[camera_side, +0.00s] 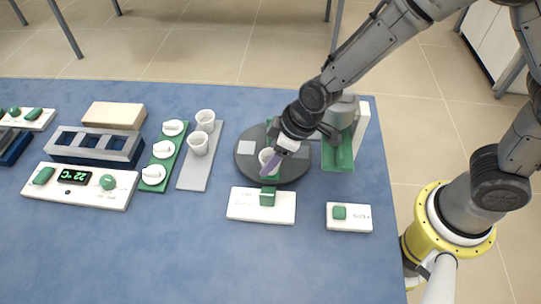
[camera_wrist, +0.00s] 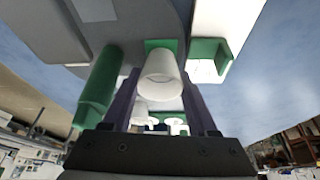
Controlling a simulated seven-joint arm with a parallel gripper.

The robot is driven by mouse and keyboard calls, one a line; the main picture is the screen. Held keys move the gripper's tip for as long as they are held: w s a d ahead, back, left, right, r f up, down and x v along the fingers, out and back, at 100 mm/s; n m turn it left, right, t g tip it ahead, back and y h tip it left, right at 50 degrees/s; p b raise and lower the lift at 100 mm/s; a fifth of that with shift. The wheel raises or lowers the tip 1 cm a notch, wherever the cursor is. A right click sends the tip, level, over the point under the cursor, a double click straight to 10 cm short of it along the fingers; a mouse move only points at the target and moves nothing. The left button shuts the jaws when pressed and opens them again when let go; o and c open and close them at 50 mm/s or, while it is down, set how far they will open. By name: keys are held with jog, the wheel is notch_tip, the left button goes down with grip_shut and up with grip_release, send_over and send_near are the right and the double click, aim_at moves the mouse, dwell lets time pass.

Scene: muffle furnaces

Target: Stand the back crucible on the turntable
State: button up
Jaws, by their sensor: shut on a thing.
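A white crucible (camera_side: 266,157) is between the fingers of my gripper (camera_side: 273,163), which is shut on it. The turntable (camera_side: 245,170) is a dark round disc with pale and green square pads. The held crucible is upright or nearly so, at a green pad on the turntable's near side; I cannot tell whether its base touches. In the wrist view the crucible (camera_wrist: 160,80) shows between the purple fingers of my gripper (camera_wrist: 160,100), with green behind it. Two more white crucibles, one behind (camera_side: 205,119) and one in front (camera_side: 198,144), stand on a grey strip (camera_side: 193,181).
A white panel with a green block (camera_side: 261,205) lies just in front of the turntable. A green and white stand (camera_side: 338,154) is close on its right, beside my arm. A green strip with white lids (camera_side: 162,157) and a temperature panel (camera_side: 80,187) are left.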

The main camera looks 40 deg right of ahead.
jog(key=shift+f, duration=0.25)
jog(key=shift+f, duration=0.2)
jog(key=o, duration=1.5)
jog(key=shift+r, duration=3.95)
